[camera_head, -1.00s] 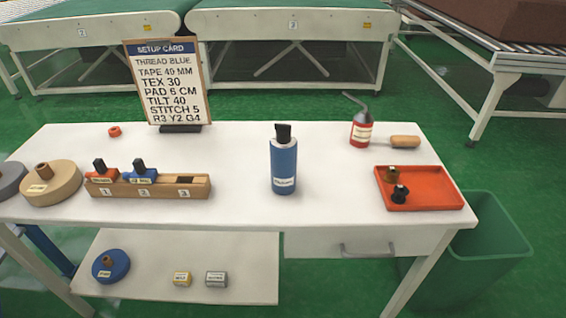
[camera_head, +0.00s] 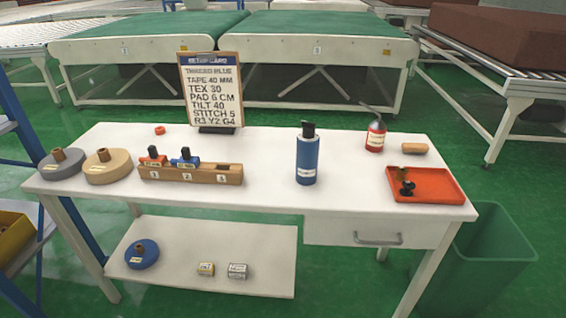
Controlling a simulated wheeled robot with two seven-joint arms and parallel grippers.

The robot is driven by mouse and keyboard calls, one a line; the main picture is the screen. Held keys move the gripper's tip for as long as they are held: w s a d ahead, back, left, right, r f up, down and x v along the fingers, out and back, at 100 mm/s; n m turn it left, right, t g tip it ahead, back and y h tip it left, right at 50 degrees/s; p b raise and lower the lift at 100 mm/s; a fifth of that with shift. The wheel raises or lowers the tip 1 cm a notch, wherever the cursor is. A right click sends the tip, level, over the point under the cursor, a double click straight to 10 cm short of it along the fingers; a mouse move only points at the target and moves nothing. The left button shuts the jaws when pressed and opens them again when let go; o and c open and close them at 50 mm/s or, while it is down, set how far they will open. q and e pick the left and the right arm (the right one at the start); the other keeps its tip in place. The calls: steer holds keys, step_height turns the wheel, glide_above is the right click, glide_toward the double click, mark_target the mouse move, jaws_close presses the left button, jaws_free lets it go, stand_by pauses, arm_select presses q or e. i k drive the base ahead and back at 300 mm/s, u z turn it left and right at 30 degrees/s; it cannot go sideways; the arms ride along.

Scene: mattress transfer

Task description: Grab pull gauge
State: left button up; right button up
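No label in view lets me tell for sure which thing is the pull gauge. A blue cylinder (camera_head: 307,161) with a grey shoulder, a black top and a small white label stands upright right of the middle of the white table (camera_head: 270,196). A red can (camera_head: 375,136) with a thin bent spout stands at the back right. Neither gripper is in view.
A setup card (camera_head: 211,90) stands at the back. An orange tray (camera_head: 440,188) with small dark parts lies at the right. Grey (camera_head: 62,169) and tan (camera_head: 108,173) rolls lie left. A lower shelf (camera_head: 200,232) holds a blue roll (camera_head: 142,254). A green bin (camera_head: 485,255) stands right.

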mark_target(308, 150)
steer(key=u, duration=1.75)
steer(key=i, duration=1.4)
steer(key=z, duration=1.85)
